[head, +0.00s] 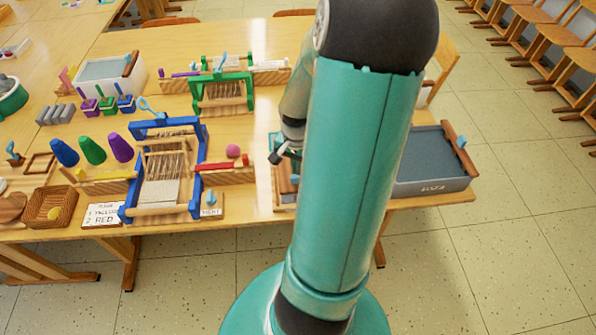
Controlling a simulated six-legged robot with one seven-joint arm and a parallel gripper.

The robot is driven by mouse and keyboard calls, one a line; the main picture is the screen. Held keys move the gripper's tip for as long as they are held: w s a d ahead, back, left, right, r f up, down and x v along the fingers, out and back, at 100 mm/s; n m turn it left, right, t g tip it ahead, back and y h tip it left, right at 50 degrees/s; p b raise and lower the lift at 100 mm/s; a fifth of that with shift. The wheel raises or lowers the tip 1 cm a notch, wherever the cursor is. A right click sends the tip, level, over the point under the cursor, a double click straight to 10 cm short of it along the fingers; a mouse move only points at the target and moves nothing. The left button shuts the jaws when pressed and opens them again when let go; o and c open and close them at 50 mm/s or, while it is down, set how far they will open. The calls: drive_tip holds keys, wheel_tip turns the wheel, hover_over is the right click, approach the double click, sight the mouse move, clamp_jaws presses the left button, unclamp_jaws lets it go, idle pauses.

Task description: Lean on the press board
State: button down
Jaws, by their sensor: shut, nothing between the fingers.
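My gripper (287,155) shows as a small dark shape left of my arm, over the right part of the table. It is shut and holds nothing I can see. Just below it is a partly visible wooden and teal piece (284,186), mostly hidden behind my arm. It may be the press board, but I cannot tell for sure. I cannot tell whether the gripper touches it.
A grey vat (432,187) with a wooden bar stands at the right table end. A blue loom (128,211) and a green loom (222,76) stand left of my arm. Coloured cones (93,150) and a wicker basket (40,216) are farther left.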

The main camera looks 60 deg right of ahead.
drive_tip(key=shift+f, duration=0.9)
idle(2.1)
drive_tip(key=shift+r, duration=0.1)
drive_tip(key=shift+d+r, duration=0.1)
drive_tip(key=shift+r, duration=3.4)
